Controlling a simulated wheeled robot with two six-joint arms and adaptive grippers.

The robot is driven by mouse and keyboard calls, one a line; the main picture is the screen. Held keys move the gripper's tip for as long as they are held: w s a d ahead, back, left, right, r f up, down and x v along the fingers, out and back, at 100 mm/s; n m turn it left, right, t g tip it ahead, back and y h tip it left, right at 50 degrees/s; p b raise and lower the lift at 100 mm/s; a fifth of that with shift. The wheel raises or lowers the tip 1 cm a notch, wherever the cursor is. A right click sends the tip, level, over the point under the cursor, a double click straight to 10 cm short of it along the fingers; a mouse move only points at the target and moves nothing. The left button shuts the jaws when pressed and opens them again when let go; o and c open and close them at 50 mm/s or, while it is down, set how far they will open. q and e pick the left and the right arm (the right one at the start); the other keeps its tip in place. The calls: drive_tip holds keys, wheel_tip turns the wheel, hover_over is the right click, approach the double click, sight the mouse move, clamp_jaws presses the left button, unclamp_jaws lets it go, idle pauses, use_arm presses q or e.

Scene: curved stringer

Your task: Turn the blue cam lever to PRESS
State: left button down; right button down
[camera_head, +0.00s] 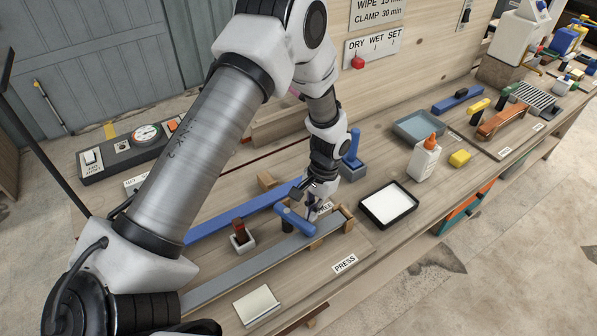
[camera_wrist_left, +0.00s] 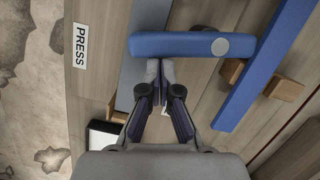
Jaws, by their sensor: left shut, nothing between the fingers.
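The blue cam lever (camera_head: 297,220) is a short rounded bar lying above a long grey strip (camera_head: 245,266). In the left wrist view the blue cam lever (camera_wrist_left: 175,44) lies crosswise over the strip, with a grey round pivot cap at its right end. The PRESS label (camera_head: 345,263) is on the bench front; it also shows in the left wrist view (camera_wrist_left: 80,45), left of the lever. My left gripper (camera_head: 311,207) is shut and empty. Its fingertips (camera_wrist_left: 159,68) are right beside the lever's long side; I cannot tell whether they touch. My right gripper is not in view.
A long blue bar (camera_head: 228,222) runs behind the grey strip, near wooden blocks. A black-rimmed white tray (camera_head: 389,204), a glue bottle (camera_head: 424,158) and a blue-handled block (camera_head: 353,168) stand to the right.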

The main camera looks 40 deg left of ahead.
use_arm(q)
drive_tip(key=shift+s+d+m+y, duration=0.2)
drive_tip(key=shift+s+m, duration=0.25)
drive_tip(key=shift+m, duration=0.4)
drive_tip(key=shift+s+d+m+y, duration=0.1)
drive_tip(key=shift+s+m+y, duration=0.1)
drive_tip(key=shift+s+m, duration=0.45)
drive_tip(key=shift+w+m, duration=0.2)
drive_tip(key=shift+m, duration=0.1)
drive_tip(key=shift+p, duration=0.3)
